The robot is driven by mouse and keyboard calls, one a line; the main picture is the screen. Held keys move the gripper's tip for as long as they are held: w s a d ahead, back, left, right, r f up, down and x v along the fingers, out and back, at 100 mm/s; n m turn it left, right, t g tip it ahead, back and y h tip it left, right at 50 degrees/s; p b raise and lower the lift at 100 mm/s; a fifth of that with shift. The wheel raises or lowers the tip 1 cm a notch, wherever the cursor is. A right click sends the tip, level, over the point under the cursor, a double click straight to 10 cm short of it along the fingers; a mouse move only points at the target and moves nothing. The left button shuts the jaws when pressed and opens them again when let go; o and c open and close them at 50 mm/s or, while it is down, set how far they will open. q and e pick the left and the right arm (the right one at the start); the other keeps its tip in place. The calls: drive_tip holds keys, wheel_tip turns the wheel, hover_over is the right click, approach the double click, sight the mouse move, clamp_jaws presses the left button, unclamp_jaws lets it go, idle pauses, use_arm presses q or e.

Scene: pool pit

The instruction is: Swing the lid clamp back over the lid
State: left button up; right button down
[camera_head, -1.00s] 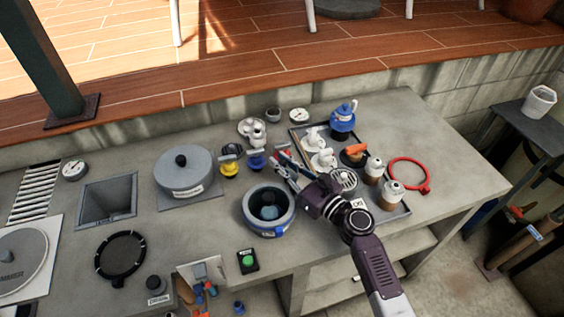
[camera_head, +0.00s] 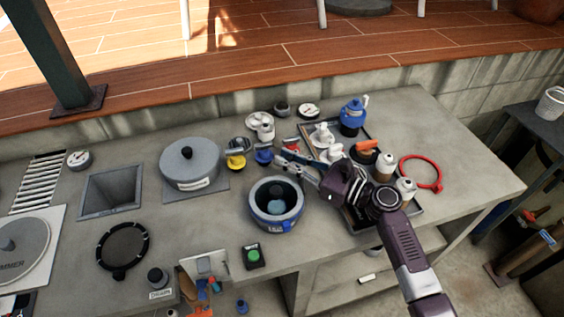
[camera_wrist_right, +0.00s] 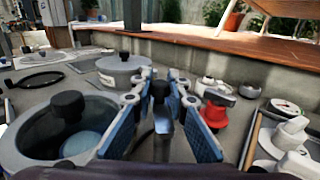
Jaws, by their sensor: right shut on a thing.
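A round grey pot with a blue band (camera_head: 263,217) stands on the counter. A blue-grey disc with a dark knob (camera_head: 277,202) sits inside it, and the pot also shows at the left of the right wrist view (camera_wrist_right: 25,150). My right gripper (camera_head: 287,163) is just beyond the pot's right rim. In the right wrist view its blue-padded fingers (camera_wrist_right: 163,88) are shut on an upright metal bar with a black knob (camera_wrist_right: 162,122), apparently the lid clamp. The fingers hide part of it. My left gripper is not in view.
A large grey lid (camera_head: 205,167) with a black knob lies behind left. Yellow (camera_head: 236,160), blue (camera_head: 263,155) and red (camera_wrist_right: 216,110) valve-like parts stand close to my fingers. A tray (camera_head: 415,215) with bottles is under my right arm. A green button (camera_head: 253,256) is in front.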

drive_tip(key=n+g+y+b, duration=0.1)
drive_tip(key=g, duration=0.1)
drive_tip(key=n+g+y+b, duration=0.1)
drive_tip(key=b, duration=0.1)
drive_tip(key=shift+s+a+f+n+g, duration=0.1)
drive_tip(key=shift+s+f+n+g, duration=0.05)
drive_tip(key=shift+s+n+g, duration=0.25)
drive_tip(key=shift+s+n+g+y+b, duration=0.2)
drive_tip(key=shift+n+g+y+b, duration=0.3)
drive_tip(key=shift+g, duration=0.4)
drive_tip(key=shift+r, duration=0.2)
drive_tip(key=c, duration=1.9)
unclamp_jaws()
wheel_tip(320, 180, up, 10)
drive_tip(key=shift+c, duration=0.2)
